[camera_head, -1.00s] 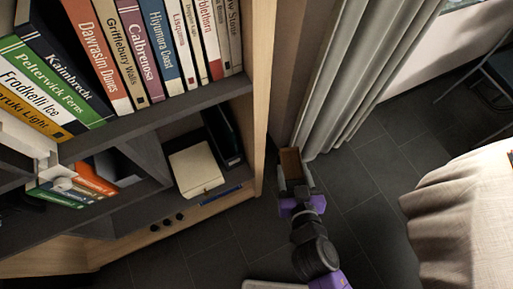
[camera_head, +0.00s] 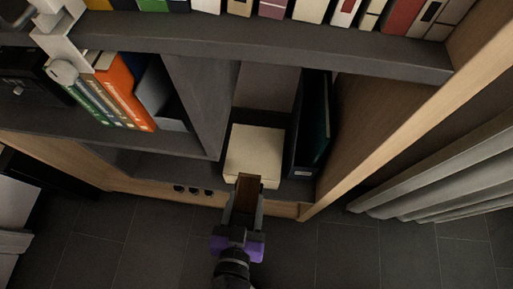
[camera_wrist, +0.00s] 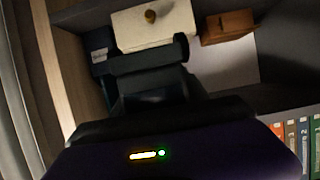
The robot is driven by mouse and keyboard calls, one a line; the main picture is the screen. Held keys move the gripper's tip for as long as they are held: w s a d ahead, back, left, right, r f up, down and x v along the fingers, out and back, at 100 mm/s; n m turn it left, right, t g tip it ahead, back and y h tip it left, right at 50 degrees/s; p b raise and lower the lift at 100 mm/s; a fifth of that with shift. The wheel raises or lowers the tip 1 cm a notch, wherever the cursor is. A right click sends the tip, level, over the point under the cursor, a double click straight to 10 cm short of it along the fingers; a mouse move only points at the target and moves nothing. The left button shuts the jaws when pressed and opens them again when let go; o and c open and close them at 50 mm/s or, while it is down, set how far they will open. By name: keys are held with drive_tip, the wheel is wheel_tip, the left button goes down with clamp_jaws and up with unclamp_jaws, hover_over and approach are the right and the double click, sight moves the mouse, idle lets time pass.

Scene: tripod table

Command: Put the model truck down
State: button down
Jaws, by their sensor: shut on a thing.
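My gripper (camera_head: 246,202) is in front of the low shelf compartment, its tip overlapping the front of a cream box (camera_head: 256,145). It is shut on a brown, wood-coloured, box-like thing (camera_head: 246,194), which I take to be the model truck. Its details are too small to tell. In the wrist view my dark gripper (camera_wrist: 150,60) lies below the cream box (camera_wrist: 155,27), and the held thing is largely hidden. I cannot tell whether it touches the box or shelf.
A dark binder (camera_head: 311,130) stands right of the cream box, beside the wooden side panel (camera_head: 385,130). A brown box (camera_wrist: 228,27) shows beside the cream box in the wrist view. The tiled floor (camera_head: 340,250) is clear.

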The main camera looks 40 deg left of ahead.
drive_tip(key=w+a, duration=0.3)
drive_tip(key=w, duration=0.2)
drive_tip(key=w+a, duration=0.3)
drive_tip(key=w, duration=0.2)
drive_tip(key=w+a, duration=0.3)
drive_tip(key=w, duration=0.2)
drive_tip(key=shift+a, duration=0.25)
drive_tip(key=shift+w+f, duration=0.1)
drive_tip(key=shift+f+b, duration=0.9)
drive_tip(key=shift+f, duration=0.75)
drive_tip(key=shift+f, duration=0.2)
drive_tip(key=c, duration=0.6)
unclamp_jaws()
